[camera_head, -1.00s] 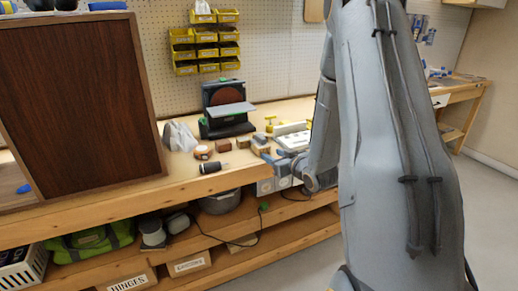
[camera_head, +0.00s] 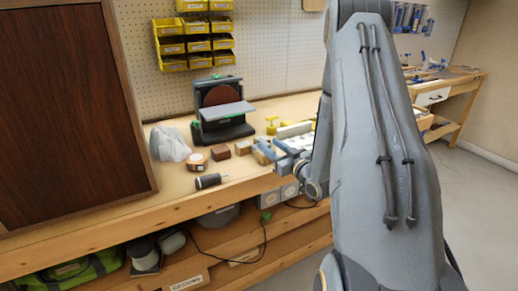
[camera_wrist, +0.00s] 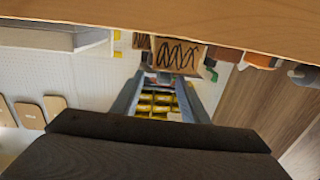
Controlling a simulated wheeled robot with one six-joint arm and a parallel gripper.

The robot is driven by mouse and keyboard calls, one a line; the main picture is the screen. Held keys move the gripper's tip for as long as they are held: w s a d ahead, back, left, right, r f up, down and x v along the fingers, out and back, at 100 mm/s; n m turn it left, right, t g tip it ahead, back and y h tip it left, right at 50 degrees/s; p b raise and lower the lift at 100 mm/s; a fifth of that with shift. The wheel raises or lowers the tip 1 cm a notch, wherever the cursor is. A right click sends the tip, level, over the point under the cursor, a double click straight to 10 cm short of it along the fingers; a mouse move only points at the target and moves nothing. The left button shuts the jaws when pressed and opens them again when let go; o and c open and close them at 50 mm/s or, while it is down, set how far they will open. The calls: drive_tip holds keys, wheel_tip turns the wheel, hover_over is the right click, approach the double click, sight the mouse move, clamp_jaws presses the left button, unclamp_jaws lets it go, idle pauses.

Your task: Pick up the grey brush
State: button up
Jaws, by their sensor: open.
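A short dark grey cylinder (camera_head: 208,181) with a paler end lies on its side near the bench's front edge in the head view. It may be the grey brush, but its bristles cannot be made out. My gripper (camera_head: 270,152) is at the right, over or beside the bench's front edge, pointing left toward the small blocks and apart from the cylinder. In the wrist view my gripper (camera_wrist: 163,95) has its two grey fingers spread, with nothing held between them. A grey rounded piece (camera_wrist: 305,75) shows at that view's right edge; I cannot tell if it is the brush.
A disc sander (camera_head: 222,110) stands at the back. A crumpled grey-white cloth (camera_head: 170,145), an orange-sided roll (camera_head: 196,161) and wooden blocks (camera_head: 220,153) lie near the cylinder. A tall dark cabinet panel (camera_head: 65,110) blocks the left. Bare bench top lies around the cylinder.

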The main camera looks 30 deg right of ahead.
sight(259, 139)
drive_tip(key=w, duration=0.2)
drive_tip(key=w+a+p, duration=0.1)
drive_tip(key=w, duration=0.3)
drive_tip(key=shift+w+a+f+p, duration=0.1)
drive_tip(key=shift+w+a+p, duration=0.2)
drive_tip(key=shift+w+p, duration=0.1)
drive_tip(key=shift+w, duration=0.6)
clamp_jaws()
